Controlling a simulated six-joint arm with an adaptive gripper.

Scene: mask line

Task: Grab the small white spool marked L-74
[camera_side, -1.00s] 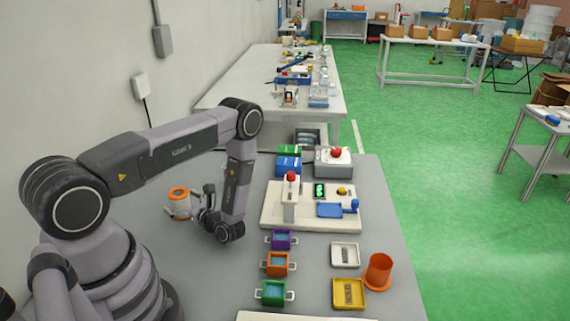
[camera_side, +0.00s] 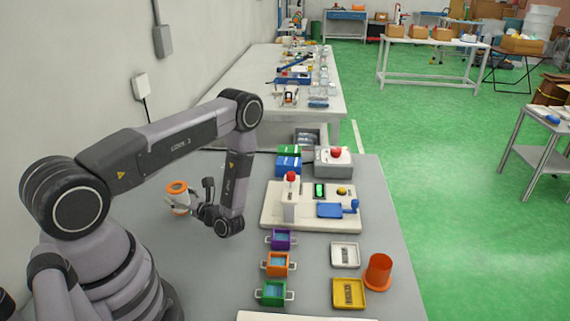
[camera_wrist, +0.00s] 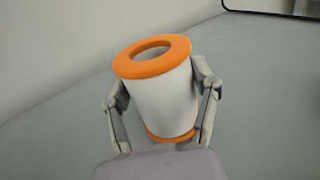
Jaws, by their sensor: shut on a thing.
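A white spool (camera_side: 179,199) with orange rims stands close to upright at the left of the grey bench in the side view. In the wrist view the white spool (camera_wrist: 160,98) leans a little, its orange top ring and hollow centre facing me. My gripper (camera_wrist: 163,100) has one finger on each side of the spool's white body and is shut on it. In the side view my gripper (camera_side: 190,200) reaches the spool from the right. No L-74 marking is legible on the visible side. I cannot tell clearly whether its base touches the bench.
A panel (camera_side: 270,214) with a red knob and blue lever stands to the right. Purple (camera_side: 281,240), orange (camera_side: 278,264) and green (camera_side: 272,293) handled trays sit in front. An orange cup (camera_side: 379,272) is near the right edge. Bench around the spool is clear.

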